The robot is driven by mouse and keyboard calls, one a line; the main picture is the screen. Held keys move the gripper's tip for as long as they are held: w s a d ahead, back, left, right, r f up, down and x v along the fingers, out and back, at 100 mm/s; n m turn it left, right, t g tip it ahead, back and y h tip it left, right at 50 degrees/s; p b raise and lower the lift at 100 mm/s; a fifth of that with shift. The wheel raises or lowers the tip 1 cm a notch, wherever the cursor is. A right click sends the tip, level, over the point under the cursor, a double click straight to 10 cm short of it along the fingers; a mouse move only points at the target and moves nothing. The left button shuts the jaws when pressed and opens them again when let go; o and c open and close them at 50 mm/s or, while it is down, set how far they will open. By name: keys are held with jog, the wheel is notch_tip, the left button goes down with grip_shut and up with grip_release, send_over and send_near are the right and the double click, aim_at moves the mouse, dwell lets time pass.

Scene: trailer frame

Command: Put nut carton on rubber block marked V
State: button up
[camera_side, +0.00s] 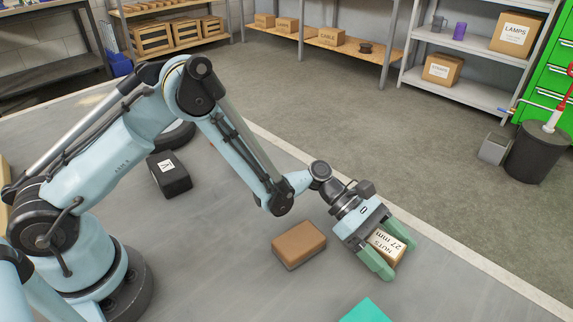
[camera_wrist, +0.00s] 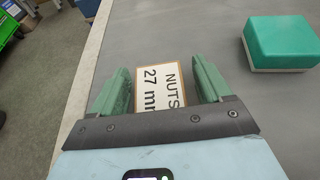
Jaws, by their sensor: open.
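The nut carton (camera_side: 385,247) is a small box with a white label reading "NUTS 27 mm". It rests near the trailer floor's edge at the lower right, and its label also shows in the wrist view (camera_wrist: 158,88). My gripper (camera_side: 392,262) is open, with its green fingers on either side of the carton. In the wrist view the gripper (camera_wrist: 160,85) shows a small gap between each finger and the label. The rubber block marked V (camera_side: 169,175) is black with a white label and lies on the grey floor at the left, behind my arm.
A brown block (camera_side: 299,243) lies just left of my gripper. A teal block (camera_side: 366,311) lies at the bottom edge and shows at right in the wrist view (camera_wrist: 281,43). A black tyre (camera_side: 178,136) is behind the rubber block. Bare grey floor lies between the blocks.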

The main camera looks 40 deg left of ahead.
jog(key=v, duration=1.1)
jog(key=shift+a, duration=0.25)
jog(key=shift+a+r, duration=0.25)
jog(key=shift+a, duration=0.15)
jog(key=s+a+r+m+t+y, duration=0.3)
jog(key=s+a+r+m+y, duration=0.1)
jog(key=a+m, duration=0.4)
jog(key=s+a+r+m+t+y, duration=0.3)
jog(key=s+a+r+m+y, duration=0.2)
jog(key=s+a+m+y, duration=0.2)
jog(key=a+m+y, duration=0.2)
jog(key=shift+a+r, duration=0.15)
jog(key=shift+a, duration=0.15)
jog(key=shift+o, duration=0.3)
jog(key=shift+s+a+m+t, duration=0.3)
jog(key=shift+m, duration=0.2)
jog(key=o, duration=0.3)
jog(key=shift+s+a, duration=0.1)
jog(key=shift+o, duration=0.2)
